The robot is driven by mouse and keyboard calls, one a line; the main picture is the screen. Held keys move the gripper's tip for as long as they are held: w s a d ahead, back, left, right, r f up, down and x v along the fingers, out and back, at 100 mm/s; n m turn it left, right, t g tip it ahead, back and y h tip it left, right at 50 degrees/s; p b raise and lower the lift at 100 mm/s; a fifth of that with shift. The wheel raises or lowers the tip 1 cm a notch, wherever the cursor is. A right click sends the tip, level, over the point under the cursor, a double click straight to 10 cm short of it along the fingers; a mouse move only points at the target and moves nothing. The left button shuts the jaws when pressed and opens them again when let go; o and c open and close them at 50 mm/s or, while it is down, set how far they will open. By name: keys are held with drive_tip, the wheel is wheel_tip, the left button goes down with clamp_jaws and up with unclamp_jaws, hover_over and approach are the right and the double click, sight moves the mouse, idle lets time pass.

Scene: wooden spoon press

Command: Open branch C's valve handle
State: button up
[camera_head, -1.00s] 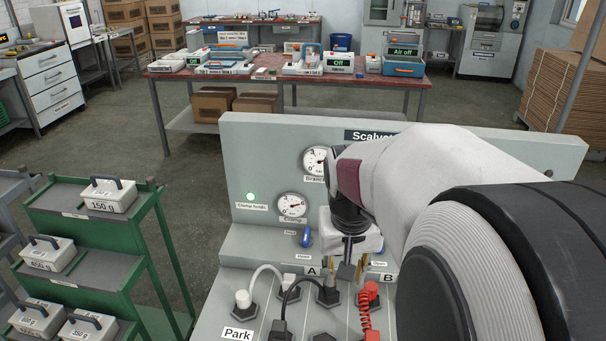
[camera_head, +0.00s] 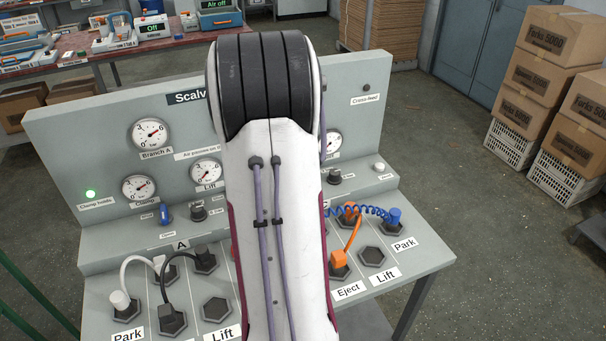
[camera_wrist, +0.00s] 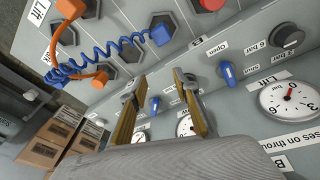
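In the wrist view, my gripper (camera_wrist: 157,82) is open, its two brass-coloured fingers well apart with nothing between the tips. A small blue valve handle (camera_wrist: 155,104) shows in the gap, beyond the fingers; it appears to be branch C's, but its letter is unreadable. I cannot tell how far it is from the fingers. Another blue handle (camera_wrist: 228,72), beside a label reading Open, is to the right. In the head view, my arm hides the middle of the panel, my gripper and these handles. Branch A's blue handle (camera_head: 165,212) is visible at the left.
The grey panel (camera_head: 70,150) carries gauges, such as Branch A's (camera_head: 151,134), and black knobs (camera_wrist: 288,38). A coiled blue hose (camera_wrist: 105,55) and an orange hose (camera_head: 352,237) lie at the right of the sloping deck, near the fingers in the wrist view. Cartons (camera_head: 545,85) stand beyond.

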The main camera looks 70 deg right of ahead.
drive_tip(key=shift+m+h, duration=0.4)
drive_tip(key=shift+m, duration=0.5)
drive_tip(key=d, duration=0.2)
drive_tip(key=d+f, duration=0.1)
drive_tip(key=d, duration=0.2)
drive_tip(key=s+d+f, duration=0.1)
drive_tip(key=d, duration=0.1)
drive_tip(key=shift+d+f, duration=0.15)
drive_tip(key=shift+d, duration=0.1)
drive_tip(key=d, duration=0.1)
drive_tip(key=w+d+r+m+h, duration=0.1)
drive_tip(key=d, duration=0.1)
drive_tip(key=d+r+m, duration=0.1)
drive_tip(key=d, duration=0.1)
drive_tip(key=shift+w+d, duration=0.2)
drive_tip(key=shift+f, duration=0.1)
drive_tip(key=shift+x, duration=3.8)
drive_tip(key=shift+w+d, duration=0.1)
clamp_jaws()
